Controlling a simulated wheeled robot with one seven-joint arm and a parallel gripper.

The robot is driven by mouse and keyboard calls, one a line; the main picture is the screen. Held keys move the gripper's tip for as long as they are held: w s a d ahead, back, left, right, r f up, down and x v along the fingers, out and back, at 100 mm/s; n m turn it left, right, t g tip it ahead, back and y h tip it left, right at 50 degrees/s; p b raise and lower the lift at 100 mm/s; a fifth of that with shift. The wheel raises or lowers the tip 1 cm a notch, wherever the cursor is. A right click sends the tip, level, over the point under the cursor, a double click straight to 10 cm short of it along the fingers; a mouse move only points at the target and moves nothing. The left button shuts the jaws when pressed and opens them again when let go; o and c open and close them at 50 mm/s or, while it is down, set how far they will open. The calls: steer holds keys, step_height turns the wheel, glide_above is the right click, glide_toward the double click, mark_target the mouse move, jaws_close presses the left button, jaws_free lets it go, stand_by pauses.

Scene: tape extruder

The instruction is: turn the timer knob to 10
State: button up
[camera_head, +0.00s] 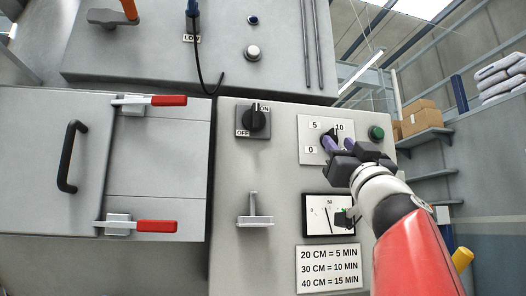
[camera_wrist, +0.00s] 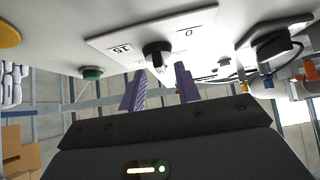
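The timer knob (camera_head: 330,133) is small and black on a white dial plate (camera_head: 308,138) at the panel's upper right. The figures 0, 5 and 10 show there; my gripper hides the rest. In the wrist view the knob (camera_wrist: 157,50) stands out from its plate (camera_wrist: 110,42), which shows 15 and 0 upside down. My gripper (camera_head: 338,143) is at the dial with its purple fingers apart. In the wrist view its fingertips (camera_wrist: 161,68) lie either side of the knob; whether they touch it is unclear. Where the knob points is not clear.
A green button (camera_head: 377,133) is right of the dial. An ON/OFF switch (camera_head: 256,121) is to the left. A meter (camera_head: 320,215) and a time chart (camera_head: 328,268) are below. A T-shaped handle (camera_head: 254,210) sticks out at lower middle.

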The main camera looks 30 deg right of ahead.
steer(key=shift+p+x, duration=0.3)
steer(key=shift+x, duration=0.8)
steer(key=shift+c, duration=0.3)
jaws_close()
